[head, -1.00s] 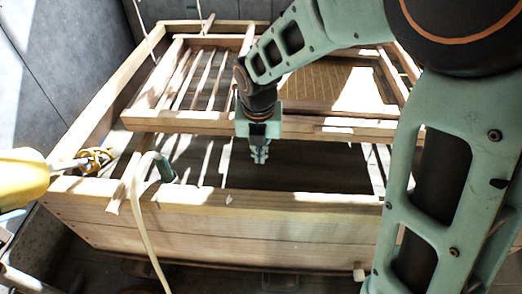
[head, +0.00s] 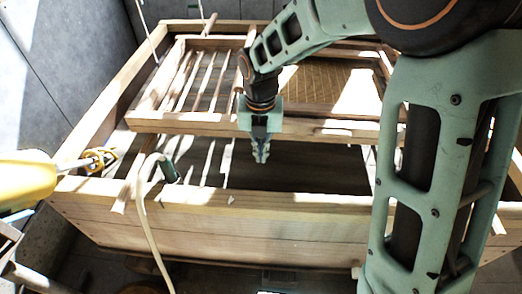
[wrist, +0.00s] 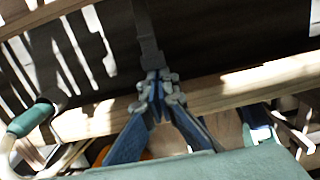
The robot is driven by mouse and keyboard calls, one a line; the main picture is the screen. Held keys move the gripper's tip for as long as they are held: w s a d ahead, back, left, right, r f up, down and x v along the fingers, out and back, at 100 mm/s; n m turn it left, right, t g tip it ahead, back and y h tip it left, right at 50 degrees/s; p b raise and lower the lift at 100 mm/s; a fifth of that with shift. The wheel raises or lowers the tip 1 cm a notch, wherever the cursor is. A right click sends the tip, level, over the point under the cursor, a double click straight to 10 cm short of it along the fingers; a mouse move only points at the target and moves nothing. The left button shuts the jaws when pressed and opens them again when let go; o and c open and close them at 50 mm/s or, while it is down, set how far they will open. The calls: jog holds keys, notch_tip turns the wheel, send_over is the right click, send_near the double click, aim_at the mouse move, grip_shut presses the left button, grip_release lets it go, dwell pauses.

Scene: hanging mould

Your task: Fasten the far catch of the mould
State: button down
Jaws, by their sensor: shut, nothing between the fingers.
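The mould (head: 190,124) is a wooden frame with slats and a golden mesh panel (head: 340,82), held over a large wooden box. I cannot make out the far catch in either view; my arm covers part of the mould's far side. My gripper (head: 262,158) is shut and empty. It points down in front of the mould's near bar, over the dark inside of the box. In the wrist view my gripper (wrist: 157,82) shows its blue fingers together, in front of a wooden rail (wrist: 225,90) and dark surface, with no catch visible between them.
The box's near wall (head: 220,220) runs across the front. A green-ended pale hose (head: 146,215) hangs over it at left. A yellow thing (head: 28,175) juts in from the left edge. Thin cords rise at the back left. Grey walls (head: 60,60) stand behind.

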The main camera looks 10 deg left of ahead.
jog(key=shift+w+r+g+p, duration=0.2)
jog(key=shift+r+g+p, duration=0.25)
jog(key=shift+g+p, duration=0.55)
